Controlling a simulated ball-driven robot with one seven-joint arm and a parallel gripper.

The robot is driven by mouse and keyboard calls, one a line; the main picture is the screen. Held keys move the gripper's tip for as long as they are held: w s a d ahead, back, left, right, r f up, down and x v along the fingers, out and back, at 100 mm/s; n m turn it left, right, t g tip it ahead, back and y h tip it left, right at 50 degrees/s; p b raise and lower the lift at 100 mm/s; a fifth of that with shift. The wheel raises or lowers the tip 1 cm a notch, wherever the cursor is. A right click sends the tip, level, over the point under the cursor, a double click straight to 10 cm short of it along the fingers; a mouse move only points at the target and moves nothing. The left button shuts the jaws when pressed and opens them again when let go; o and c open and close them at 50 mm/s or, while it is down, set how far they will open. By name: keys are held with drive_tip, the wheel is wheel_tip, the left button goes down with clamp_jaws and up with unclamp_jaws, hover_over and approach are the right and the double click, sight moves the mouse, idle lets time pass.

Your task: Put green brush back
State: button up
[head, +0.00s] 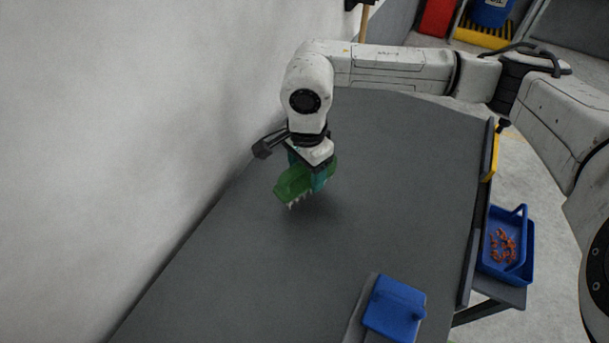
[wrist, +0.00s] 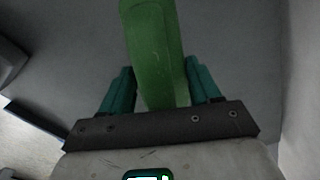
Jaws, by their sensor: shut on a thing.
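The green brush (head: 294,186) is at my gripper (head: 318,180) over the far part of the grey table, with its pale bristles facing down. In the wrist view the green brush (wrist: 155,50) runs between the two teal fingers of my gripper (wrist: 155,85), which is shut on it. I cannot tell whether the bristles touch the table top. Part of the brush is hidden behind the fingers in the head view.
The grey table (head: 260,260) is mostly bare, with a white wall along its left. A blue object (head: 394,308) lies at the near edge. A blue bin (head: 527,262) with orange-brown bits hangs at the right side. A yellow-handled tool (head: 491,157) is at the right edge.

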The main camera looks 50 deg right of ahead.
sight(304, 177)
drive_tip(key=shift+w+f, duration=0.3)
drive_tip(key=shift+f, duration=1.6)
drive_tip(key=shift+f, duration=0.1)
drive_tip(key=shift+f, duration=0.1)
drive_tip(key=o, duration=1.1)
drive_tip(key=shift+r+p, duration=0.35)
drive_tip(key=shift+p, duration=0.05)
wheel_tip(304, 177, up, 12)
drive_tip(key=shift+f+b, duration=0.15)
drive_tip(key=shift+b, duration=0.65)
